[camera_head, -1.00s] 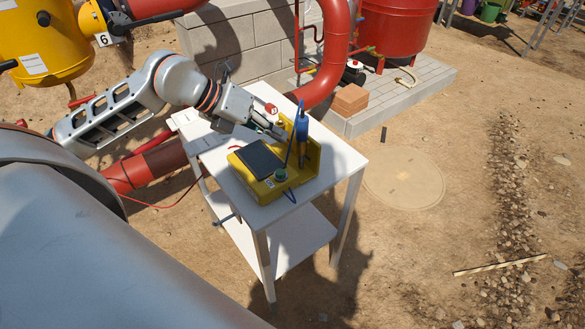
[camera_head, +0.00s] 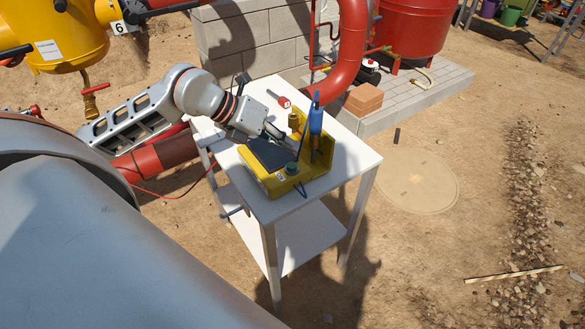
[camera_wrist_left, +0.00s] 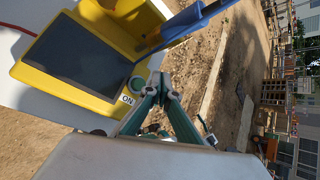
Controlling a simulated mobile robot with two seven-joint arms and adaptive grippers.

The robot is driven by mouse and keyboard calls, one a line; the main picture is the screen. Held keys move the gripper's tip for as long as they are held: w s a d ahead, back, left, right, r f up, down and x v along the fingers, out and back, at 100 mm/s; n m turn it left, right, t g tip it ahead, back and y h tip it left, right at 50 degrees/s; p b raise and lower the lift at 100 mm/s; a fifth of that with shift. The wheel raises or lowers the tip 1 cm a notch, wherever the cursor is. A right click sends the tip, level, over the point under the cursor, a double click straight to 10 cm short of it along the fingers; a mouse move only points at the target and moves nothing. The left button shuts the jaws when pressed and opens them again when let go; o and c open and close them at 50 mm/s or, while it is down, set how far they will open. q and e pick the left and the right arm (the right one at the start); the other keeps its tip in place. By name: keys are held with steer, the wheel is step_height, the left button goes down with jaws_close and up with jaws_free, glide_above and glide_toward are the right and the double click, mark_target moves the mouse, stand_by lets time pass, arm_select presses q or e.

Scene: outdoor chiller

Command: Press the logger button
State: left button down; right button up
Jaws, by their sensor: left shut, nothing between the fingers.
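The yellow logger (camera_head: 317,170) sits on the white cart (camera_head: 345,165), with a dark screen (camera_head: 268,153) on its sloped top. A round green button (camera_head: 291,168) is at its near corner. In the left wrist view the logger (camera_wrist_left: 115,20) fills the upper left, with an "ON" label (camera_wrist_left: 127,99) and the button (camera_wrist_left: 137,84) beside the fingertips. My left gripper (camera_head: 291,145) is shut and empty over the logger, close to the button; its tips (camera_wrist_left: 160,82) also show in the wrist view. I cannot tell whether they touch it. My right gripper is not in view.
A blue probe (camera_head: 316,120) stands upright at the logger's back, close to my left fingers. A brass fitting (camera_head: 293,121) and a red-handled item (camera_head: 284,101) are behind. A red pipe (camera_head: 353,50) rises beyond the cart. The ground to the right is open.

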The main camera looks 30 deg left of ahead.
mark_target(289, 165)
arm_select(q)
steer(key=shift+f+b, duration=0.85)
steer(key=shift+f, duration=0.75)
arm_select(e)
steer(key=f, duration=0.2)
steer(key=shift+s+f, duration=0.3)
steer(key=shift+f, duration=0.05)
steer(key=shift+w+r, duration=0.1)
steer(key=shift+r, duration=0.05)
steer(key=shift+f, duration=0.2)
arm_select(q)
steer(key=shift+f, duration=0.4)
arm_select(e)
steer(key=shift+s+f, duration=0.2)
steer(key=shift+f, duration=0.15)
arm_select(q)
steer(key=shift+f+b, duration=0.5)
steer(key=shift+b, duration=0.1)
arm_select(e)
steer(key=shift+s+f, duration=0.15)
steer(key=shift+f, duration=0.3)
arm_select(q)
steer(key=shift+r+p, duration=0.55)
steer(key=shift+r, duration=0.4)
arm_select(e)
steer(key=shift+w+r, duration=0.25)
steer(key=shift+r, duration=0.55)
